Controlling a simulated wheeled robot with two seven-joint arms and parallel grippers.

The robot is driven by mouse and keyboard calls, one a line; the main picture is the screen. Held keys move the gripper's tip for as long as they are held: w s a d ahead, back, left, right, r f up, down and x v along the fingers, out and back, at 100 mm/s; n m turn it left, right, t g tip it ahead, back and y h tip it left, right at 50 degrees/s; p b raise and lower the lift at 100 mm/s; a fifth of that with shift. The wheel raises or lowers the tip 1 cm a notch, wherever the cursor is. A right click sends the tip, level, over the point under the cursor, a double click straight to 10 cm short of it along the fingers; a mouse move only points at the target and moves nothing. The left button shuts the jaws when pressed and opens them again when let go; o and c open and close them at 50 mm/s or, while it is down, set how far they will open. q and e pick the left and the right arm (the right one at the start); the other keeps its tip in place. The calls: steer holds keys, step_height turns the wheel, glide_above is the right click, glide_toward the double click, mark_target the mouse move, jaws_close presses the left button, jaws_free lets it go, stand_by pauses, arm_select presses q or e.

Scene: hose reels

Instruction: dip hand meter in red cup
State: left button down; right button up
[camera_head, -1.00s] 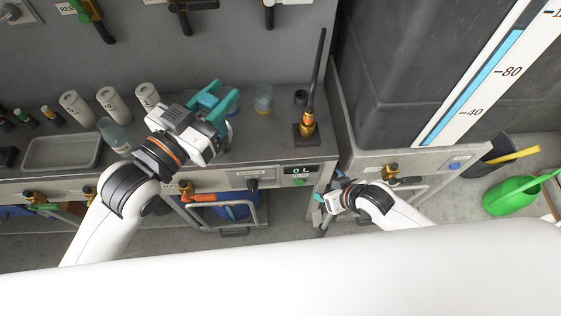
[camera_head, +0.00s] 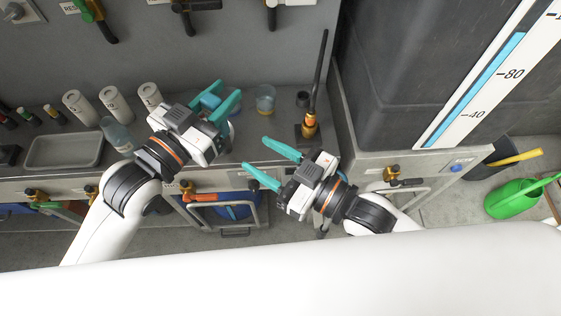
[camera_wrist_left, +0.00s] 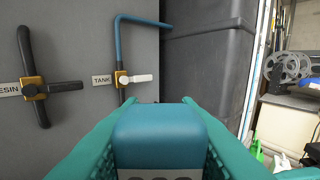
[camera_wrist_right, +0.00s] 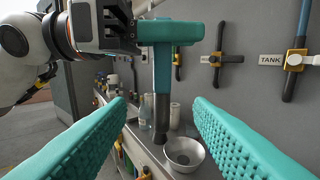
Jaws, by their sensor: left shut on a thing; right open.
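My left gripper (camera_head: 222,106) is shut on the teal head of the hand meter (camera_head: 209,101) above the counter. In the right wrist view the meter (camera_wrist_right: 162,75) is upright, its dark probe pointing down beside a pale round cup (camera_wrist_right: 184,152). I cannot tell whether the tip touches anything. The teal head fills the lower middle of the left wrist view (camera_wrist_left: 160,138). My right gripper (camera_head: 257,160) is open and empty in front of the counter edge, right of and lower than the left gripper. I cannot make out a red cup; the left gripper hides part of the counter.
A clear cup with a yellowish bottom (camera_head: 264,100) stands on the counter right of the left gripper. Several white bottles (camera_head: 114,103), a clear jar (camera_head: 117,135) and a grey tray (camera_head: 64,151) are at left. An upright dark wand (camera_head: 317,80) stands at the counter's right end.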

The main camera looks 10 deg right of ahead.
mark_target(227, 136)
steer(key=x, duration=0.9)
steer(key=shift+a, duration=0.1)
steer(key=c, duration=0.9)
arm_select(q)
steer(key=c, duration=1)
jaws_free()
arm_select(e)
jaws_close()
